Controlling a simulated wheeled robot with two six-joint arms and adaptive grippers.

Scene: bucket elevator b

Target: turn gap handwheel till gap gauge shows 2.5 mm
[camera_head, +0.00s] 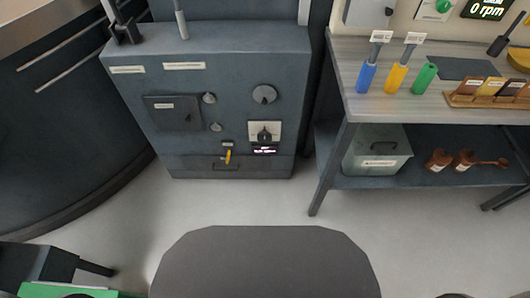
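A dark blue-grey machine cabinet (225,70) stands upper left of centre. On its front is a round grey dial or wheel (264,94), which may be the gap handwheel; I cannot tell for sure. Below it is a black knob (264,134) on a white plate, with a small dark display (265,150) under it. The display's text is too small to read, and I cannot tell whether it is the gap gauge. Two small grey knobs (209,98) (216,127) sit beside a dark panel to the left. Neither gripper can be made out in the view.
A yellow lever (228,156) sits low on the cabinet. A curved dark structure (60,120) is at left. Open floor (240,203) lies before the cabinet.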

